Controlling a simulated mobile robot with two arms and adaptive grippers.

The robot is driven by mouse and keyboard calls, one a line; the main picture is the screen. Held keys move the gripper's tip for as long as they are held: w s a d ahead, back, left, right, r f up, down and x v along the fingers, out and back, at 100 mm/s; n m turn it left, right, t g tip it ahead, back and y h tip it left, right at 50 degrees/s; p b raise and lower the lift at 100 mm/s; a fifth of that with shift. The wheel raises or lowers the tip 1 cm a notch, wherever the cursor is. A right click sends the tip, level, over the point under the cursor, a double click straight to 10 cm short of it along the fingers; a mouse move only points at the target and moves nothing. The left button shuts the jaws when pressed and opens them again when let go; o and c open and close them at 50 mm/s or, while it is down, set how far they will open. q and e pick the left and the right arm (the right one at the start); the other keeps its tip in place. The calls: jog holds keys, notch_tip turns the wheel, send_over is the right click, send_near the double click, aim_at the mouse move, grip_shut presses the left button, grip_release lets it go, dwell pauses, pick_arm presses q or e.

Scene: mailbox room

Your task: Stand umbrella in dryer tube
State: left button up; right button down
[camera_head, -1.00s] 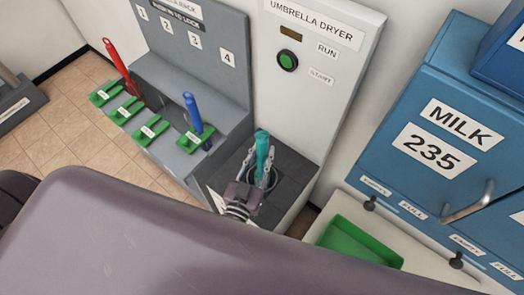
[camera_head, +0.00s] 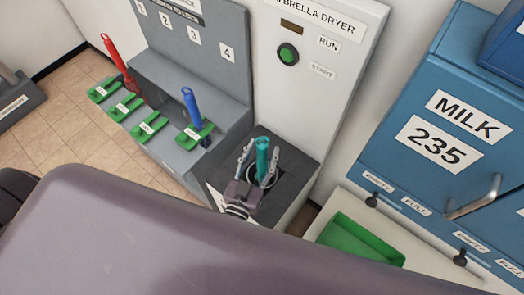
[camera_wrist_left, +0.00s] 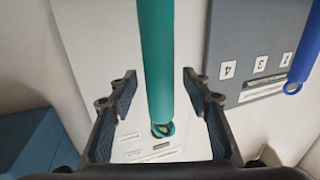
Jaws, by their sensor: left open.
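The teal umbrella (camera_head: 262,158) stands near upright in the dark round dryer tube (camera_head: 273,182) on the low grey base of the umbrella dryer (camera_head: 305,62). Its lower end is hidden inside the tube and behind my gripper. My left gripper (camera_head: 260,153) is open, with one finger on each side of the umbrella. In the left wrist view the umbrella (camera_wrist_left: 157,60) passes between the two open fingers (camera_wrist_left: 158,82), with a gap on both sides. My right gripper is not in view.
Left of the dryer is a grey rack with numbered slots (camera_head: 195,75), green clips (camera_head: 150,126), a red umbrella (camera_head: 115,62) and a blue umbrella (camera_head: 192,108). A blue cabinet (camera_head: 400,175) and a green tray (camera_head: 355,240) are at the right.

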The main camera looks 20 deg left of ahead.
pick_arm(q)
jog(key=s, duration=1.2)
jog(key=shift+a, duration=0.2)
jog(key=shift+w, duration=0.1)
dwell(0.3)
